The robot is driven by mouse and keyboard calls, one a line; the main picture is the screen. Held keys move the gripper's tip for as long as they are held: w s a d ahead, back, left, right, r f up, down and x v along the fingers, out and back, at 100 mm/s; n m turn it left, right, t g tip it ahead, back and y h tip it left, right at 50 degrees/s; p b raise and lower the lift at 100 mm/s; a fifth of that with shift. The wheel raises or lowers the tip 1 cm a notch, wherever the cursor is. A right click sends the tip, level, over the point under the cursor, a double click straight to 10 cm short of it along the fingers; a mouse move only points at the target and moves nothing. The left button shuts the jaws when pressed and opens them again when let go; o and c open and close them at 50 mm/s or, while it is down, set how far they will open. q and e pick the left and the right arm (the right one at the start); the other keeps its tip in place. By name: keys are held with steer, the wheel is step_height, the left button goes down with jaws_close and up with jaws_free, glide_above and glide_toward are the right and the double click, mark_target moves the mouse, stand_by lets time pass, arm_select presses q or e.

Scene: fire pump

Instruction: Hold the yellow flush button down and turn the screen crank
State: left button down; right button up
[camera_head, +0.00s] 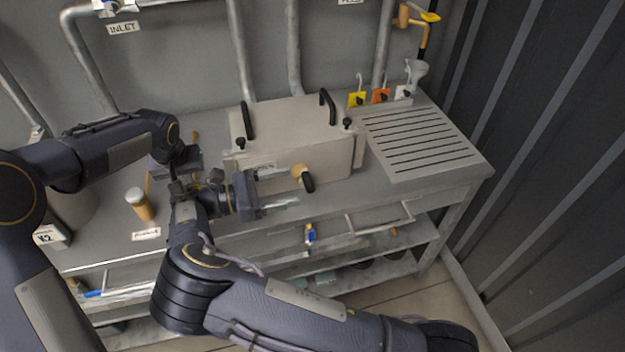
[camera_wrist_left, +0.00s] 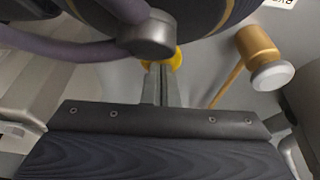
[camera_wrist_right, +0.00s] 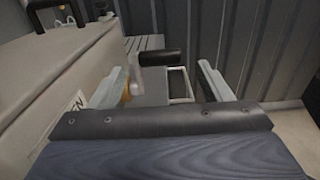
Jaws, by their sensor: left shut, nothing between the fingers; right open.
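The yellow flush button (camera_wrist_left: 177,57) shows in the left wrist view, just beyond the fingertips of my left gripper (camera_wrist_left: 161,68). The fingers are shut with nothing between them and overlap the button in the picture; I cannot tell whether it is pressed down. In the head view my arms hide the button. The screen crank has a brass hub (camera_head: 299,171) and a black handle (camera_head: 308,183) on the front of the beige box (camera_head: 290,150). My right gripper (camera_head: 285,204) is open and empty beside it. In the right wrist view the black handle (camera_wrist_right: 160,57) appears between and beyond the fingers.
A rail (camera_head: 380,220) runs along the bench front.

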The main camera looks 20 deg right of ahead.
mark_target(307, 185)
steer(key=d, duration=0.7)
steer(key=shift+d, duration=0.1)
